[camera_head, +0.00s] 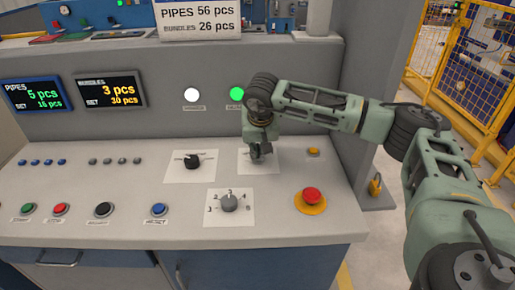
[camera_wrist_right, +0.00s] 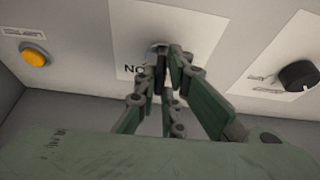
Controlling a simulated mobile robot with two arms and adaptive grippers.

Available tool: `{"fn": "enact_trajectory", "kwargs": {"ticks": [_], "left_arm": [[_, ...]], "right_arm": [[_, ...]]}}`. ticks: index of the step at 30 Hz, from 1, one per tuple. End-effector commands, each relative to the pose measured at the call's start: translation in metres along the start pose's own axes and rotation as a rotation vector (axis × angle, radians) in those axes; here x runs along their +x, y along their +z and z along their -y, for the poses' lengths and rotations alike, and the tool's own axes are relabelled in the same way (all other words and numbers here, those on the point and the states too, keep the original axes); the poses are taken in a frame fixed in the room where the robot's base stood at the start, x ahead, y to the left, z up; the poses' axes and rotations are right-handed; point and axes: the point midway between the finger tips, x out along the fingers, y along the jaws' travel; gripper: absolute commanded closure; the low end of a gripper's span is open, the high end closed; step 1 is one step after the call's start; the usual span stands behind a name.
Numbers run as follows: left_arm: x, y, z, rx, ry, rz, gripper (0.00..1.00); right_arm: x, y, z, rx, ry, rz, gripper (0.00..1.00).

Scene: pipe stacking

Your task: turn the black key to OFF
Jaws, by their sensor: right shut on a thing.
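My right gripper (camera_head: 258,152) reaches down onto a white label plate (camera_head: 272,166) on the sloping panel, left of the small yellow button. In the right wrist view its green fingers (camera_wrist_right: 168,78) close together at the plate. They are shut on the black key, which is mostly hidden between them. A round grey piece (camera_wrist_right: 156,49) shows at the fingertips. Letters reading like "NO", probably an upside-down "ON", show beside the fingers. I cannot tell which way the key points. My left gripper is not in view.
A black knob (camera_head: 192,161) sits on the plate to the left, a grey numbered dial (camera_head: 229,203) in front. A red emergency button (camera_head: 312,195) and small yellow button (camera_head: 313,152) are to the right. A lit green lamp (camera_head: 237,94) is on the upright panel behind.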

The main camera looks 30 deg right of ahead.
Motion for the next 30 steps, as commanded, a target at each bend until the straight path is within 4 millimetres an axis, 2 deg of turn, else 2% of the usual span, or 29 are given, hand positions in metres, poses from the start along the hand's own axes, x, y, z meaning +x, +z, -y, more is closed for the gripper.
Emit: {"fn": "enact_trajectory", "kwargs": {"ticks": [18,30], "left_arm": [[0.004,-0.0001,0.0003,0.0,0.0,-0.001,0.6],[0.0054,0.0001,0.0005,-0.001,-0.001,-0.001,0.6]], "right_arm": [[0.0004,-0.0015,-0.0039,-0.5,-0.209,0.0,1.0],[0.0,-0.0022,-0.0045,-0.668,-0.278,-0.001,1.0]]}}
